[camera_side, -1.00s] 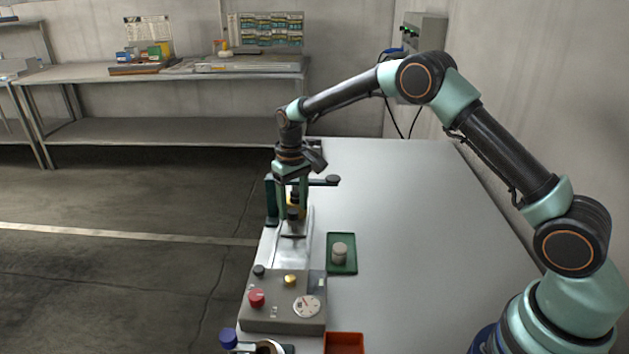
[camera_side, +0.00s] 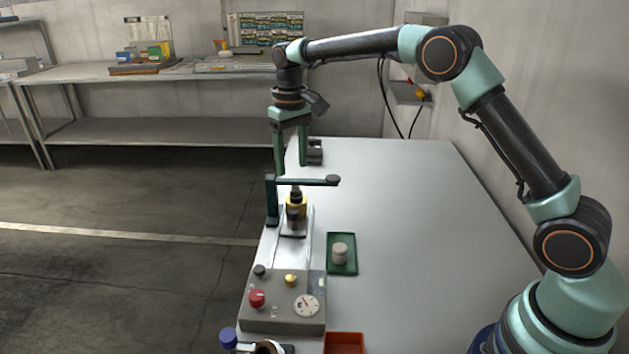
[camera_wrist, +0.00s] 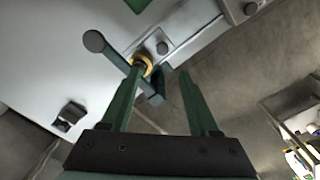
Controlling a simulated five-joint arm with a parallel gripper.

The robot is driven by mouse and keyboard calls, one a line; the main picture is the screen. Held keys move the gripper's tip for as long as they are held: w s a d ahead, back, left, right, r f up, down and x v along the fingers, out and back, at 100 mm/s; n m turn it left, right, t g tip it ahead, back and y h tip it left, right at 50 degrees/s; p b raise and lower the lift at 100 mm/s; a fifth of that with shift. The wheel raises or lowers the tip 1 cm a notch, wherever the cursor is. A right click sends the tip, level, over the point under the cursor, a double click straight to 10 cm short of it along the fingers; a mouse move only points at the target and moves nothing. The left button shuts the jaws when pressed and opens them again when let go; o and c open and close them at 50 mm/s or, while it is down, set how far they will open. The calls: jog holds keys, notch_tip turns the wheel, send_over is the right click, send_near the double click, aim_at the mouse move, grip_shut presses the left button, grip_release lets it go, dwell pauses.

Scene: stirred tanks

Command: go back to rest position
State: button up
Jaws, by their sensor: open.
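My gripper (camera_side: 291,158) is open and empty, pointing down above the far end of the table. Its two green fingers also show in the wrist view (camera_wrist: 163,88), apart with nothing between their tips. Below it in the side view stands a dark green stand with a horizontal arm (camera_side: 310,181) ending in a round dark knob. A yellow-collared dark part (camera_side: 296,207) stands upright under that arm, on a silver rail. The stand and yellow collar (camera_wrist: 141,62) also show beyond the fingers in the wrist view.
A grey control box (camera_side: 284,316) with a red knob and a dial sits at the near end. A green tray (camera_side: 333,264) holds a pale cylinder (camera_side: 340,253). An orange bin (camera_side: 344,341) is at the front. The white table (camera_side: 420,240) is clear to the right.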

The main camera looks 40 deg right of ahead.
jog(key=shift+r, duration=0.1)
jog(key=s+d+r+t, duration=0.2)
jog(key=s+r+t, duration=0.1)
jog(key=s+r, duration=0.8)
jog(key=s+f+t, duration=0.2)
jog(key=s+f, duration=0.2)
jog(key=s, duration=1)
jog(key=shift+d+t, duration=0.3)
jog(key=shift+d, duration=0.1)
